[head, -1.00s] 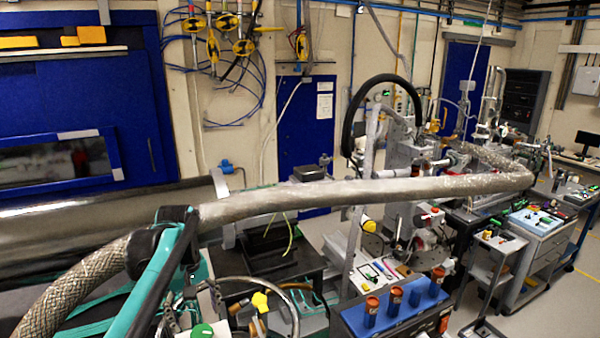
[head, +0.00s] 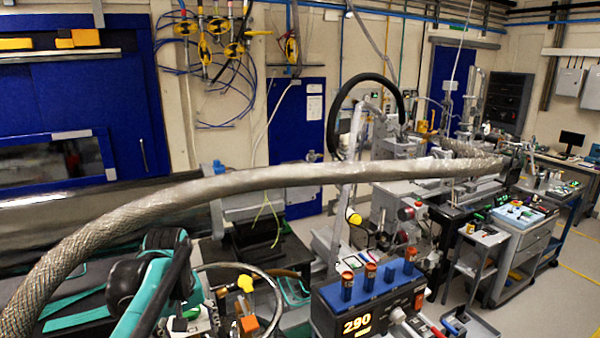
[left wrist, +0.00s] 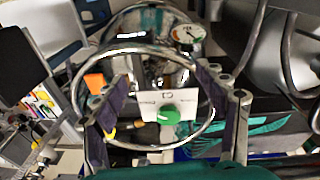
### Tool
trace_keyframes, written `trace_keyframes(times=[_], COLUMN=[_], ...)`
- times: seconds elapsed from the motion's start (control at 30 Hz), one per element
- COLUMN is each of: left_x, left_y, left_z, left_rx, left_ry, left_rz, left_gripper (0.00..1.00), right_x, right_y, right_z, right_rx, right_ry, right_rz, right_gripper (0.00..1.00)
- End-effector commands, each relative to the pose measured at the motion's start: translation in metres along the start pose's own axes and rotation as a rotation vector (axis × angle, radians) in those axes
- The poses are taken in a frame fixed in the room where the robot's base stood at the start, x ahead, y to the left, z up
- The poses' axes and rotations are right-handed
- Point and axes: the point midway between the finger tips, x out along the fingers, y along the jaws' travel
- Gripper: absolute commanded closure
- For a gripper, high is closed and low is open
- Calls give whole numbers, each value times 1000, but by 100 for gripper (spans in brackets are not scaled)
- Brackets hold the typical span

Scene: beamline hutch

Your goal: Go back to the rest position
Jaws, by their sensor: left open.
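My left arm comes in at the bottom left of the head view, and its gripper is partly hidden there behind the arm. In the left wrist view my left gripper (left wrist: 166,88) is open, with its two dark fingers spread apart. A white plate with a green knob (left wrist: 168,116) shows between the fingers; I cannot tell how far off it is, and nothing is gripped. A shiny metal ring (left wrist: 145,147) surrounds this plate in the picture; it also shows in the head view (head: 279,300). My right gripper is not in view.
A thick braided hose (head: 300,176) crosses the head view above the bench area. A blue-topped box with a lit display (head: 357,325) carries orange-capped vials (head: 347,286). A round gauge (left wrist: 190,36) stands beyond the ring. Open floor (head: 520,320) lies at right.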

Motion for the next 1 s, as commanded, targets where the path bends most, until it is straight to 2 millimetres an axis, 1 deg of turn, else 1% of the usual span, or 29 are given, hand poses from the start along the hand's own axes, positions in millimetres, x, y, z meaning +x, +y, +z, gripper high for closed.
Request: trace_keyframes(times=[0.03, 0.17, 0.27, 0.37, 0.4, 0.47, 0.5, 0.6, 0.7, 0.83, 1.0], left_x=[11, 32, 54, 87, 104, 131, 147, 182, 208, 223, 225], left_y=[-1, -5, -8, -15, -18, -22, -25, -31, -36, -38, -38], left_z=[10, 31, 52, 81, 94, 113, 124, 148, 164, 174, 175], left_rx=[22, 85, 149, 232, 272, 332, 369, 451, 508, 547, 554], left_ry=[15, 68, 121, 192, 227, 281, 316, 394, 451, 491, 497], left_rz=[8, 33, 56, 83, 96, 113, 123, 142, 153, 159, 160], left_gripper=[28, 28, 28, 28, 28, 28, 28, 28, 28, 28, 28], right_x=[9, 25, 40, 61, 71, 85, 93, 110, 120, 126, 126], right_y=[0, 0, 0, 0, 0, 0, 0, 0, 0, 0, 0], right_z=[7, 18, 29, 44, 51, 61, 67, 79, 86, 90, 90], right_rx=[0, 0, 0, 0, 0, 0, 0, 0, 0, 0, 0], right_ry=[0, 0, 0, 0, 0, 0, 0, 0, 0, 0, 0], right_rz=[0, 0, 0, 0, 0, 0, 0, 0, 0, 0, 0], right_gripper=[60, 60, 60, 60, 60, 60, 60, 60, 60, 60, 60])
